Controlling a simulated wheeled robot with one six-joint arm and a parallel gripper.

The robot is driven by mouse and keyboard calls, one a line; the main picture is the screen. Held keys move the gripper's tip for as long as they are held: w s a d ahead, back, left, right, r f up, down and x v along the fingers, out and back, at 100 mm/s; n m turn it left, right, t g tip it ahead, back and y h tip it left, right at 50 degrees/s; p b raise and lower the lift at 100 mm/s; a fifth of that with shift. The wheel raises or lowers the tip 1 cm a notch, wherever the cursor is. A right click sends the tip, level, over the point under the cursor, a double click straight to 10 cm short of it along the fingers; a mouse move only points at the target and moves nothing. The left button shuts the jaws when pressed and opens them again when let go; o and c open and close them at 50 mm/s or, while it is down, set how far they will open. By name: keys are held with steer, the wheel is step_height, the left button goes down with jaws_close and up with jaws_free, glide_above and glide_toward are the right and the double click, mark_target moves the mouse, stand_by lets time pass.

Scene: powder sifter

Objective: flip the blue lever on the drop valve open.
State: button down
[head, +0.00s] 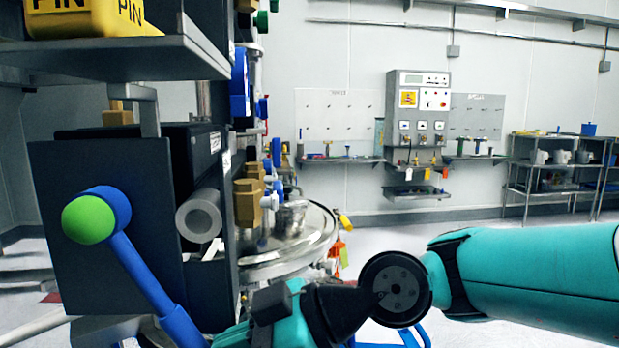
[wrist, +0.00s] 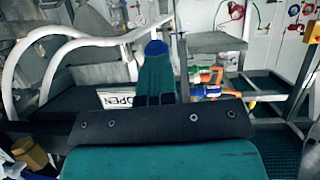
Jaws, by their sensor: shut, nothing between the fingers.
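A blue lever (head: 150,275) with a green-ended knob slants down to the right across a dark box at the left of the head view. My gripper (head: 230,336), teal, is at the bottom edge beside the lever's lower part. I cannot tell whether they touch. In the wrist view my gripper (wrist: 156,72) is shut and empty, its teal fingers together. A blue rounded patch lies at their tips; I cannot tell whether it belongs to the lever. The valve body is not clearly visible.
The dark box (head: 100,210) and a shelf (head: 125,58) with a yellow bin (head: 90,18) crowd the left. A round metal lid (head: 290,245) stands behind. White tubing (wrist: 55,50) curves left in the wrist view; orange and blue parts (wrist: 210,80) lie right.

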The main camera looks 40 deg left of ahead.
steer(key=shift+s+f, duration=0.15)
steer(key=shift+f, duration=0.05)
steer(key=d+f+b+v, duration=0.1)
steer(key=f+b+v, duration=0.1)
steer(key=v, duration=1.1)
steer(key=shift+w+d+f+b, duration=0.15)
steer(key=shift+w+d+b, duration=0.2)
steer(key=shift+w, duration=0.15)
